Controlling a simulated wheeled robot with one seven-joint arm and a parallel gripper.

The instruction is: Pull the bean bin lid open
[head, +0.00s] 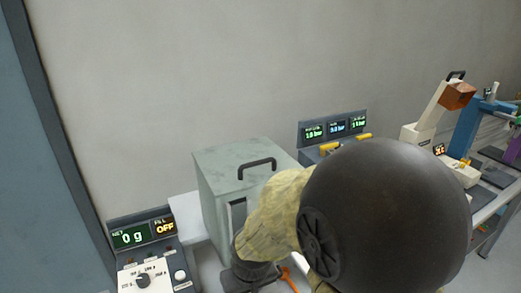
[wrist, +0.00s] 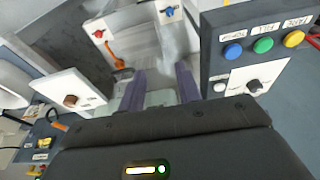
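A grey-green box, which looks like the bean bin (head: 212,205), stands left of centre in the head view. Its flat top, apparently the lid (head: 225,158), looks closed and carries a black arched handle (head: 257,162). My arm covers the lower right of the box. My gripper (wrist: 160,78) shows in the wrist view with two purple fingers spread apart and nothing clearly held between them. Its fingertips are hidden in the head view. I cannot tell how far they are from the handle.
A scale console (head: 147,250) reading 0 g stands at the lower left. A pressure display (head: 333,127) is behind the box. A white machine (head: 430,125) stands at the right. In the wrist view, a panel with coloured buttons (wrist: 264,45) and an orange lever (wrist: 115,55) are close to the fingers.

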